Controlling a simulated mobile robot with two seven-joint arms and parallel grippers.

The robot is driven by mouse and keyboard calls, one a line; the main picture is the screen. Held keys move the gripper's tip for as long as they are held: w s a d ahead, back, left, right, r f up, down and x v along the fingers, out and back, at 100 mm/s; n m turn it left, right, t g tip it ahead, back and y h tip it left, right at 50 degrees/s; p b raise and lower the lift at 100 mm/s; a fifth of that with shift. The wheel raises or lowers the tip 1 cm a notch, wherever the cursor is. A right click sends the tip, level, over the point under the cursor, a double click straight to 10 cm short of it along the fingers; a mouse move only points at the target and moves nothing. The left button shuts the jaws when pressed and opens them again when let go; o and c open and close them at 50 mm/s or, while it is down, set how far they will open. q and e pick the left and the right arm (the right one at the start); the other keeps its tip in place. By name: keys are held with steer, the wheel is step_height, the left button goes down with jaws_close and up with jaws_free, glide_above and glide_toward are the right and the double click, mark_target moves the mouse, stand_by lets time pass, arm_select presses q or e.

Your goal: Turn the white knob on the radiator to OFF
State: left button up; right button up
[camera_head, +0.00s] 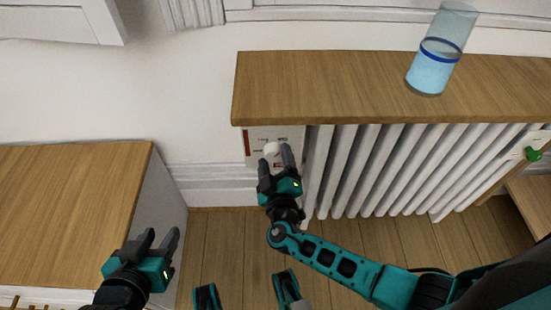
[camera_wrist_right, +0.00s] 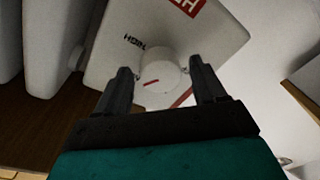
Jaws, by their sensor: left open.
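The white knob (camera_head: 271,149) sits on a white control panel (camera_head: 252,158) at the left end of the radiator (camera_head: 370,170). In the right wrist view the round knob (camera_wrist_right: 160,78) carries a short red line on its face, and the panel (camera_wrist_right: 205,40) shows the word HIGH and a red label. My right gripper (camera_head: 276,158) is at the knob. Its two fingers (camera_wrist_right: 163,82) are spread on either side of the knob, with small gaps visible. My left gripper (camera_head: 160,240) is open and empty at the lower left, away from the radiator. An OFF mark is not readable.
A wooden shelf (camera_head: 340,88) tops the radiator and carries a glass of blue liquid (camera_head: 432,72). A green valve knob (camera_head: 533,154) is at the radiator's right end. A wooden-topped cabinet (camera_head: 65,205) stands at the left. Bare floor (camera_head: 232,240) lies between.

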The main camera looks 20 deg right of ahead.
steer(key=c, duration=0.9)
steer(key=shift+c, duration=0.2)
